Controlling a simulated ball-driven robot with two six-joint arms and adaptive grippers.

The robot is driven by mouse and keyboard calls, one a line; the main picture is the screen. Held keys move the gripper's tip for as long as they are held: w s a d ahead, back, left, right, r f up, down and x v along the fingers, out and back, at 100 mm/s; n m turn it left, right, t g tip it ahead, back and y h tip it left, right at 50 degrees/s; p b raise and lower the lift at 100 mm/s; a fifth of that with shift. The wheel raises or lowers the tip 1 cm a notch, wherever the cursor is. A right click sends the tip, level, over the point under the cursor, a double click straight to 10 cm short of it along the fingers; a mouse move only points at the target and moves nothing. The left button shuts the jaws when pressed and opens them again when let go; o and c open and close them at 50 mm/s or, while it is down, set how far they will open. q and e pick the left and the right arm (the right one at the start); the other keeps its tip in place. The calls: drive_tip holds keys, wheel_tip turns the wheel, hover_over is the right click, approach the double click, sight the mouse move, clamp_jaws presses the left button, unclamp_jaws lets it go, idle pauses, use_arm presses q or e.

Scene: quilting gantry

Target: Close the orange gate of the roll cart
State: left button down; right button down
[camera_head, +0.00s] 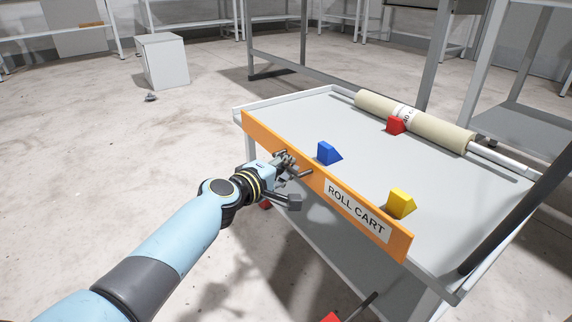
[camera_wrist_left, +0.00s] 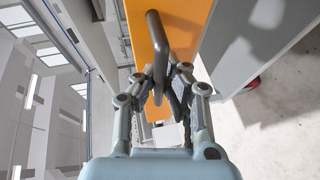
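The roll cart (camera_head: 325,112) has a grey top with a raised pale rim. Its orange gate (camera_head: 262,132), a long flat board labelled ROLL CART, stands along the near-left edge of the top. I cannot tell whether it is latched. My left gripper (camera_head: 293,168) is at the middle of the gate's outer face. In the left wrist view the gate (camera_wrist_left: 182,25) carries a grey loop handle (camera_wrist_left: 154,30). My left gripper's fingers (camera_wrist_left: 163,88) are drawn together around this handle, partly hiding it. My right gripper is not in view.
Blue (camera_head: 328,153), yellow (camera_head: 401,203) and red (camera_head: 396,125) blocks stand on the cart top. A beige fabric roll (camera_head: 435,128) lies along the far side. A dark bar (camera_head: 520,215) slants across the right. Open floor lies left of the cart, with a white cabinet (camera_head: 165,62) behind.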

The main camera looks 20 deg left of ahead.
use_arm(q)
drive_tip(key=c, duration=1.4)
unclamp_jaws()
drive_tip(key=shift+r, duration=0.1)
drive_tip(key=v, duration=1.1)
drive_tip(key=shift+s, duration=0.4)
drive_tip(key=shift+a, duration=0.1)
